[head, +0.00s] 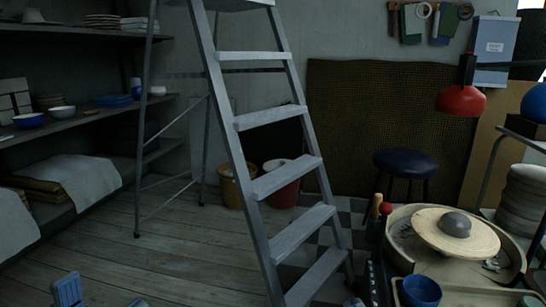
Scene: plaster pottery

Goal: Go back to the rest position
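Two blue-grey finger parts show at the bottom left edge of the head view, set well apart with bare floor between them. They look like the fingertips of my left gripper (103,296), open and empty. The rest of that gripper and its arm are below the frame. A small blue-grey tip at the bottom edge, right of the ladder's foot, may be part of my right gripper (355,302). Too little of it shows to tell its opening or whether it holds anything.
A grey stepladder (262,130) stands close in front, near the middle. Shelves with bowls (62,112) line the left wall. A pottery wheel (465,238) with a grey clay lump, a blue cup (421,291) and a red lamp (461,100) are at right. Plank floor is clear at left.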

